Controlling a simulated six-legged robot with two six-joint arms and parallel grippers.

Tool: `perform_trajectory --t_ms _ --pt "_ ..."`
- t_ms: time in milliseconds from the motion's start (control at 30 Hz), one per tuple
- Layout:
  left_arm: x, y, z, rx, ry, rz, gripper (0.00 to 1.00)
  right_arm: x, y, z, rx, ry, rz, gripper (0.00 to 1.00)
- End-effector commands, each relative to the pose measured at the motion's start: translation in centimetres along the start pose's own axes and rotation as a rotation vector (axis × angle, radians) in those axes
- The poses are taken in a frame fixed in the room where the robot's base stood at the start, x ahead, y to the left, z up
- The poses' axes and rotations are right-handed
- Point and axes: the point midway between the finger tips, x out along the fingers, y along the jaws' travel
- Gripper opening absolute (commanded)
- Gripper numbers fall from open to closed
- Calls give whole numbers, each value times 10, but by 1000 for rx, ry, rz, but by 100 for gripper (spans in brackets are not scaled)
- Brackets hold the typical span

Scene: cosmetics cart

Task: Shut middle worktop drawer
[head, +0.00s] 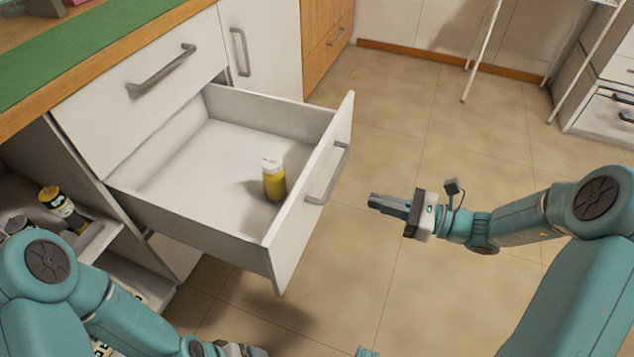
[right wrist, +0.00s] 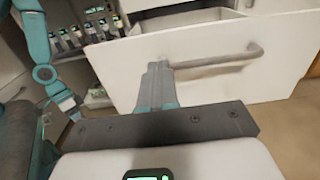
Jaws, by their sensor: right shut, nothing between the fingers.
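The middle worktop drawer (head: 292,238) stands pulled well out below a closed upper drawer. Its white front carries a grey bar handle (head: 327,178). A bottle with a yellow body and white cap (head: 273,180) stands inside near the front. My right gripper (head: 373,201) is shut and empty, in front of the drawer front and apart from it in the head view. In the right wrist view its closed fingers (right wrist: 158,70) point at the white drawer front (right wrist: 225,88), beside the left end of the handle (right wrist: 215,60). My left gripper (head: 228,349) shows only partly at the bottom edge; its fingers are unclear.
The closed upper drawer (head: 130,95) is under the worktop with a green mat (head: 75,50). Open shelves with a yellow-topped bottle (head: 57,203) are at left. The tiled floor (head: 400,130) right of the drawer is clear. A white-legged stand (head: 482,50) is farther back.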

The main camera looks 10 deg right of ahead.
Motion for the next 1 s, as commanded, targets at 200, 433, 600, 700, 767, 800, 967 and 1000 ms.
perform_trajectory --t_ms 200,433,600,700,767,800,967,1000 --pt "10 -4 0 -1 1 0 94 31 1 -4 1 0 4 0" --pt "20 -10 -4 -9 8 -1 94 81 2 -5 1 0 5 0" --pt "27 -13 -6 -14 14 -2 94 112 3 -4 1 0 7 0" --pt "30 -15 -7 -17 16 -2 94 124 3 -4 2 1 6 0" --pt "31 -16 -8 -18 18 -2 94 130 4 -4 2 1 6 0" --pt "31 -16 -8 -19 18 -2 94 132 3 -3 3 1 5 0" --pt "31 -16 -8 -19 19 -2 94 136 3 -2 3 1 3 0" --pt "31 -16 -8 -19 19 -2 94 136 3 -2 3 1 3 0"
